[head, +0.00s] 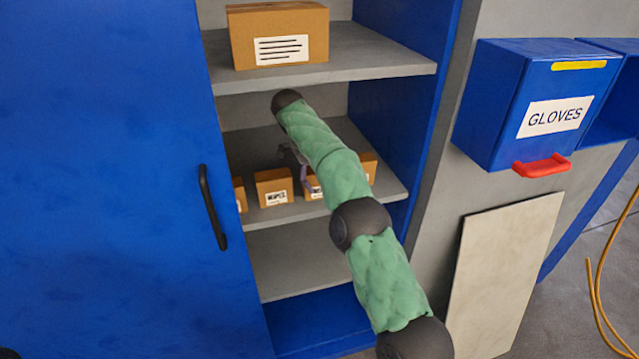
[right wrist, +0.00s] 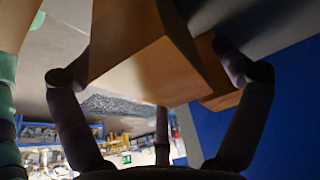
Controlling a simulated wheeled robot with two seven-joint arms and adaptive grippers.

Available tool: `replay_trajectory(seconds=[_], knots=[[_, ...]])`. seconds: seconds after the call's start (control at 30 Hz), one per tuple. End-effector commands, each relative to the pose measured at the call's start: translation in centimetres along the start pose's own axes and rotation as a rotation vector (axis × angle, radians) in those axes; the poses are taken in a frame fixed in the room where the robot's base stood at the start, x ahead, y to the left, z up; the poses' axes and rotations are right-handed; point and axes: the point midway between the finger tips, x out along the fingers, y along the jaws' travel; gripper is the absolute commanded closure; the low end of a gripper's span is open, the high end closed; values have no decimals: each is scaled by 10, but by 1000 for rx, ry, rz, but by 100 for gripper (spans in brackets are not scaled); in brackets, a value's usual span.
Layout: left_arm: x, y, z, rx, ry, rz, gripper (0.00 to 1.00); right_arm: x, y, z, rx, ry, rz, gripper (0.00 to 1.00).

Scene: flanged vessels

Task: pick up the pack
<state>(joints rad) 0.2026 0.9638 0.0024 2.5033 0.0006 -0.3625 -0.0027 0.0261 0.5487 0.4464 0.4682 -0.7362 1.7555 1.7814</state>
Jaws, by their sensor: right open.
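Several small brown packs stand in a row on the cabinet's middle shelf in the head view. One pack (head: 273,187) has a white label that seems to read "WIPES". Another pack (head: 312,187) is partly hidden behind my right arm. My right gripper (head: 303,178) is at this row, mostly hidden by the arm. In the right wrist view my right gripper (right wrist: 162,76) is open, with its fingers spread to either side of a brown pack (right wrist: 145,55). A second pack (right wrist: 212,75) is close beside it, near the right finger. My left gripper is not in view.
A larger brown box (head: 278,35) sits on the upper shelf (head: 375,62), above my right arm. A blue door (head: 100,180) with a black handle is at left. A blue gloves box (head: 540,100) hangs at right. The lower shelf (head: 300,265) looks empty.

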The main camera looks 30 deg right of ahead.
Motion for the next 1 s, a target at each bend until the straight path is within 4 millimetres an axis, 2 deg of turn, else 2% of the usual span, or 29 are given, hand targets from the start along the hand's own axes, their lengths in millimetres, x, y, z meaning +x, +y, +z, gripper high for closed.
replay_trajectory(seconds=[0.77,0.87,1.0], knots=[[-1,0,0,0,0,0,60,5,0,2,0,0,1,3],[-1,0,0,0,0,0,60,5,0,2,0,0,1,28],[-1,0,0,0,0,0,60,5,0,3,0,0,1,68]])
